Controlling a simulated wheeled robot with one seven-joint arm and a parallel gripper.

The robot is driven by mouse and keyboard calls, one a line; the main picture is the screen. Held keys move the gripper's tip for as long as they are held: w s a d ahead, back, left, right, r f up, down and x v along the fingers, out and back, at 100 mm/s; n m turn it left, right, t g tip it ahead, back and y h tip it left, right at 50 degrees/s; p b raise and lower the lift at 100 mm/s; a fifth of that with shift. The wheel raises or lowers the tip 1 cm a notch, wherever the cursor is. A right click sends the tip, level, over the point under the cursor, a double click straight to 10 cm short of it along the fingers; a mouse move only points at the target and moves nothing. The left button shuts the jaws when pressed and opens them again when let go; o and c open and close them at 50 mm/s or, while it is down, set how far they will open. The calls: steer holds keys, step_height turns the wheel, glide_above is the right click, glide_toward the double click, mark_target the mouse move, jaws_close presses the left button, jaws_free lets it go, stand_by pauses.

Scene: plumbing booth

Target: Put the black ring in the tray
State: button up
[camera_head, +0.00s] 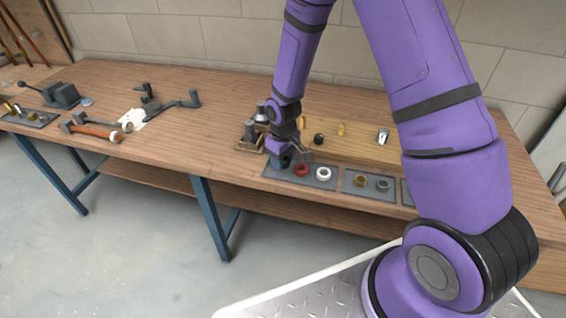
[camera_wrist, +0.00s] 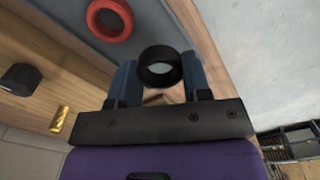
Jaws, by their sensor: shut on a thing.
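My gripper (camera_head: 283,162) is low at the left end of a grey tray (camera_head: 310,180) near the bench's front edge. In the wrist view, the black ring (camera_wrist: 160,67) is held between the two blue fingertips, with its hole visible. The ring is hidden behind the gripper in the head view. The tray also shows beneath it in the wrist view (camera_wrist: 150,22). A red ring (camera_head: 301,169) and a white ring (camera_head: 323,174) lie on the tray. The red ring also shows in the wrist view (camera_wrist: 109,19). Whether the black ring touches the tray cannot be told.
A second grey tray (camera_head: 368,190) to the right holds a brass and a grey ring. A raised wooden board (camera_head: 360,150) behind carries a black piece (camera_head: 319,138) and a brass piece (camera_head: 341,129). A vise-like fixture (camera_head: 250,137) stands close left of my gripper.

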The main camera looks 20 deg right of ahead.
steer(key=shift+w+d, duration=0.3)
steer(key=shift+w, duration=0.6)
steer(key=shift+w+d+f, duration=0.1)
steer(key=shift+w+f, duration=0.1)
steer(key=shift+f, duration=1.65)
steer(key=shift+f, duration=0.1)
steer(key=o, duration=0.9)
